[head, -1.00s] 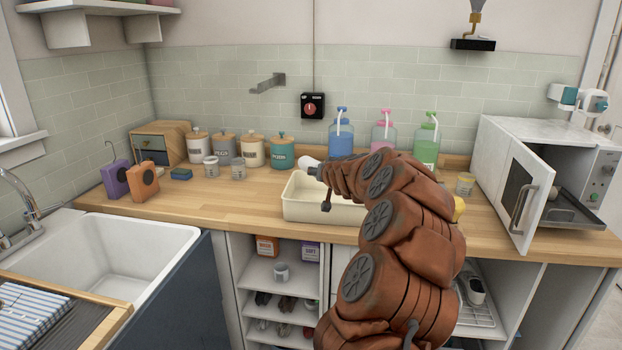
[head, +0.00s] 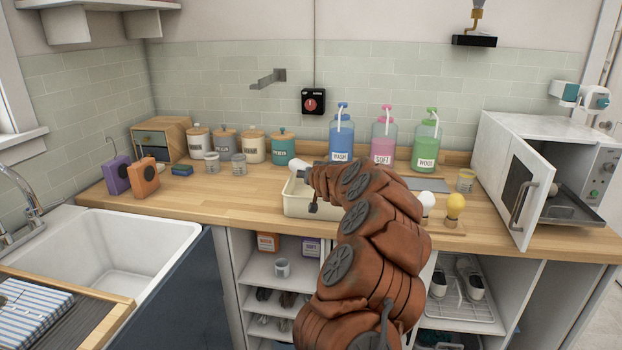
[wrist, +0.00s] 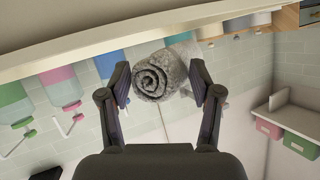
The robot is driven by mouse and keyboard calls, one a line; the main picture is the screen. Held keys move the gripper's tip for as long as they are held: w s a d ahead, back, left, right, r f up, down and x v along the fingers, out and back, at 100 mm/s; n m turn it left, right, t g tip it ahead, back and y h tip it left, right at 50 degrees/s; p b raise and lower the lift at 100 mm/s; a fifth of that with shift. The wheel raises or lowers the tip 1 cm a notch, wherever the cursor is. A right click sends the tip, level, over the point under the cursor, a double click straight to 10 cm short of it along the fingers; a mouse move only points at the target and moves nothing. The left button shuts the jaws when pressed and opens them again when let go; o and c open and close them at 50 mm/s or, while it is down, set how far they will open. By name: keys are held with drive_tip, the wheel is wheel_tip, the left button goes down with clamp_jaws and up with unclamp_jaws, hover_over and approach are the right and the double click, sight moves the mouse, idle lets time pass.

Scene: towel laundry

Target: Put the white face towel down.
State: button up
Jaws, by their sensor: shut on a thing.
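The white face towel (wrist: 157,82) is rolled up and looks grey-white in the wrist view, its spiral end facing the camera. My gripper (wrist: 160,90) is shut on it, a dark finger on each side. In the head view a small white end of the towel (head: 295,164) shows past the tip of my arm, above the cream tray (head: 296,205) on the wooden counter. My arm covers most of the gripper and the right part of the tray there. I cannot tell whether the towel touches anything below.
Pump bottles, blue (head: 341,135), pink (head: 383,138) and green (head: 426,142), stand behind. Canisters (head: 254,147) stand at the back left. The counter's front left (head: 200,200) is clear.

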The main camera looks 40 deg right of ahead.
drive_tip(key=shift+f, duration=0.2)
drive_tip(key=shift+f+b, duration=0.35)
drive_tip(key=shift+b, duration=0.05)
drive_tip(key=shift+f+b, duration=0.3)
drive_tip(key=o, duration=1.1)
drive_tip(key=shift+r, duration=0.15)
